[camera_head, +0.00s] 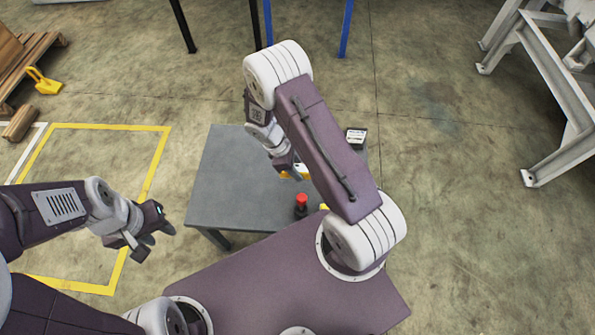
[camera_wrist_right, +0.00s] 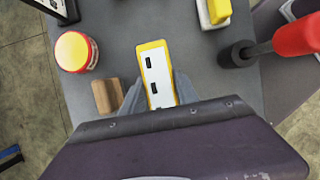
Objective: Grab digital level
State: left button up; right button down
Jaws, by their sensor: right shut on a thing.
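The digital level, a yellow-edged white bar with dark windows, shows in the right wrist view (camera_wrist_right: 158,72) between the two grey fingers of my right gripper (camera_wrist_right: 161,92). The fingers are shut on its near part, and its far end points away from the wrist. In the head view a small piece of yellow and white (camera_head: 299,173) shows beside my right gripper (camera_head: 286,166), over the grey table; my arm hides most of it. I cannot tell whether the level touches the table. My left gripper (camera_head: 152,240) is open and empty, left of the table.
On the grey table (camera_head: 222,172) stand a red jar with a yellow lid (camera_wrist_right: 75,52), a brown block (camera_wrist_right: 107,95), a yellow and white item (camera_wrist_right: 214,12) and a red-and-black tool (camera_wrist_right: 270,46). A black and white device (camera_head: 356,138) lies at the right edge. The table's left side is clear.

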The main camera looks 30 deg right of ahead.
jog(key=s+d+r+p, duration=0.1)
jog(key=s+d+r, duration=0.4)
jog(key=s, duration=0.5)
notch_tip(320, 180, up, 2)
jog(key=shift+s+d+r, duration=0.15)
jog(key=shift+s+d, duration=0.05)
